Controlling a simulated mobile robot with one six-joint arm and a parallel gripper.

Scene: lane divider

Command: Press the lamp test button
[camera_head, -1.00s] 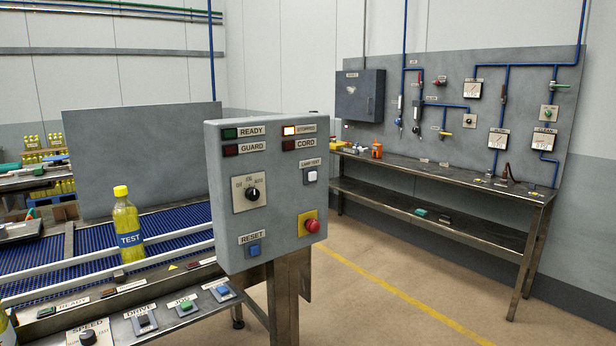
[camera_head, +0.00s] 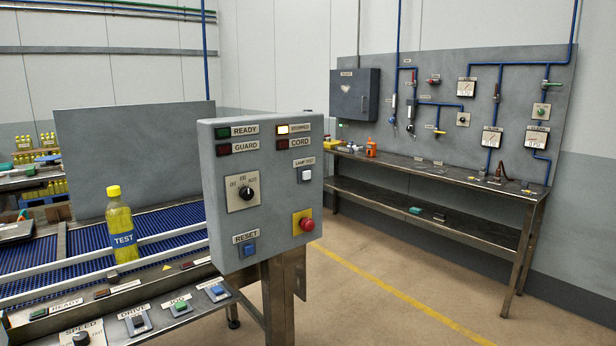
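The lamp test button (camera_head: 305,175) is a small white push button on a pale plate, under a "LAMP TEST" label, at the upper right of the grey control box (camera_head: 222,185). The box stands on a steel post in the middle of the view. Above the button, the lamp beside the STOPPED label (camera_head: 283,129) is lit pale yellow. The READY (camera_head: 223,133), GUARD (camera_head: 223,149) and CORD (camera_head: 282,144) lamps look dark. My gripper is not in view.
The box also carries a rotary selector (camera_head: 246,193), a blue RESET button (camera_head: 249,250) and a red mushroom button (camera_head: 306,224). A TEST bottle (camera_head: 121,225) stands at the blue conveyor (camera_head: 180,219). A steel bench (camera_head: 440,179) is at right. The floor between is clear.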

